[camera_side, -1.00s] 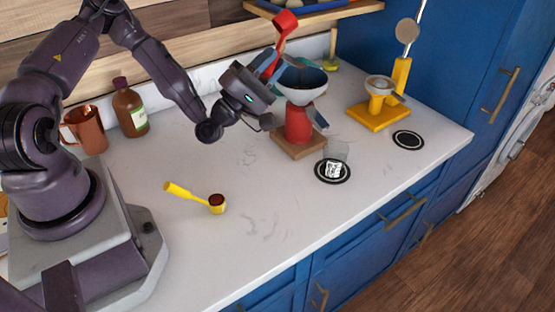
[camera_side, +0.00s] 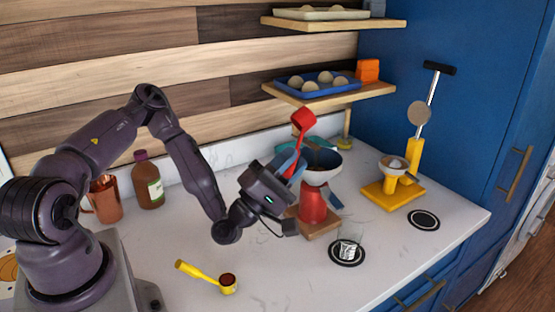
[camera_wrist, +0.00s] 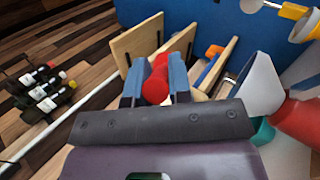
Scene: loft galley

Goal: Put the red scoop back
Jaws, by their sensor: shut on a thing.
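My gripper (camera_side: 291,166) is shut on the handle of the red scoop (camera_side: 303,121). It holds the scoop up in the air, with the cup at the top and the handle slanting down between the fingers. The wrist view shows red scoop (camera_wrist: 155,84) between the two blue-grey fingers. Something brown shows inside the cone. The inside of the scoop's cup is not clear.
A yellow scoop (camera_side: 227,285) with dark contents lies on the counter. A glass (camera_side: 350,247) stands on a black coaster. The yellow stand (camera_side: 380,196) is at right. A brown bottle (camera_side: 148,183) and copper mug (camera_side: 104,200) stand behind my arm. Shelves (camera_side: 330,95) hang above the scoop.

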